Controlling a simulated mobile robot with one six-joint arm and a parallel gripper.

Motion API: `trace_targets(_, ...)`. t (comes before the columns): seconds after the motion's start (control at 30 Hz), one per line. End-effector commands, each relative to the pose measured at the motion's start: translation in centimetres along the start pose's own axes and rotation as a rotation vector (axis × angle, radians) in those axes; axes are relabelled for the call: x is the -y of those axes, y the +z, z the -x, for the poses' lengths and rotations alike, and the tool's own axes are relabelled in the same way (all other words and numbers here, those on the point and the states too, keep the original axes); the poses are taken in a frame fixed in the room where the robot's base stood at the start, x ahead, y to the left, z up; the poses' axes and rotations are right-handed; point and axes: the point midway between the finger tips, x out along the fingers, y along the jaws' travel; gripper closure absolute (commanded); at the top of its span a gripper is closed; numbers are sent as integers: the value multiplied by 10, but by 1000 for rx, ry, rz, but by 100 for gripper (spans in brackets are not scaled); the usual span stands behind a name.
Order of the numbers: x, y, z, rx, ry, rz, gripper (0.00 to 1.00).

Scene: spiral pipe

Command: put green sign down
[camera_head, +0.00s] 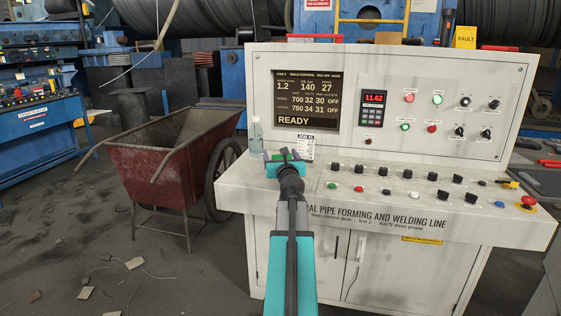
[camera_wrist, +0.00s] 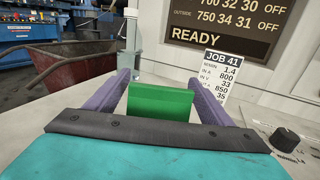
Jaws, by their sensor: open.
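The green sign (camera_wrist: 160,104) shows in the wrist view as a plain green block with a narrower top face. It stands upright on the white console's desk, between the two purple fingers of my gripper (camera_wrist: 158,86). The fingers are open, one on each side of the sign, with a slight gap showing. The sign's lower edge is hidden behind the dark front edge of my gripper. In the head view my gripper (camera_head: 284,156) is over the left end of the console desk, and only a small bit of green shows there.
A white JOB 41 card (camera_head: 304,147) stands just right of my gripper, and a clear bottle (camera_head: 256,134) behind to the left. Knobs and buttons fill the console desk (camera_head: 235,184) to the right. A red wheelbarrow (camera_head: 160,165) stands on the floor left of the console.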

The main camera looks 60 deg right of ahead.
Motion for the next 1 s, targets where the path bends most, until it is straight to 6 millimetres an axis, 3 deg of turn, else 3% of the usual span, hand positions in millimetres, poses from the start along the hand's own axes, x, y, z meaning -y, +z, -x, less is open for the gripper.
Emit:
trace_targets(0.27, 0, 2, 12, 0, 0, 0, 25)
trace_targets(0.87, -1, 2, 64, 0, 0, 1, 25)
trace_targets(1.0, -1, -1, 66, 3, 4, 1, 25)
